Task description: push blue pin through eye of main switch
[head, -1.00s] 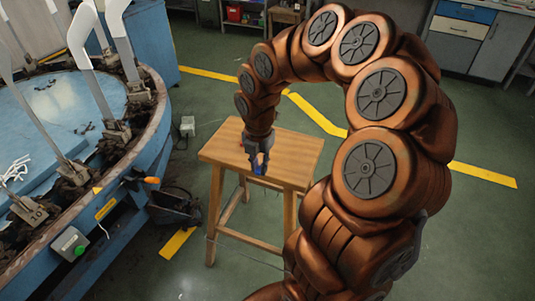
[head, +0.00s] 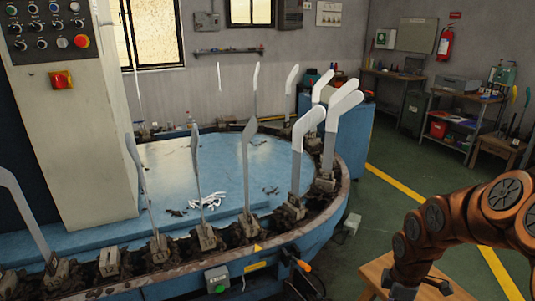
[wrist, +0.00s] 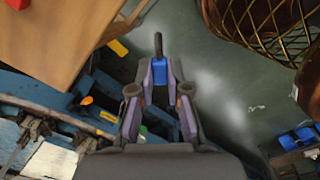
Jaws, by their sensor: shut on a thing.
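The main switch (head: 61,79), a red knob on a yellow plate, is on the light cabinet at the upper left of the head view. Its eye is too small to make out. My gripper (wrist: 160,72) is shut on the blue pin (wrist: 160,77) in the wrist view. The pin has a blue body and a dark narrow end sticking out past the fingertips. The gripper is far from the switch, near the wooden stool. In the head view the end of my arm is low at the right, and the pin cannot be made out.
A round blue machine (head: 280,160) with upright pale boards around its rim stands between my arm and the cabinet. A green-button box (head: 217,278) is on its near side. The wooden stool (wrist: 60,40) is beside my gripper. Green floor is free at the right.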

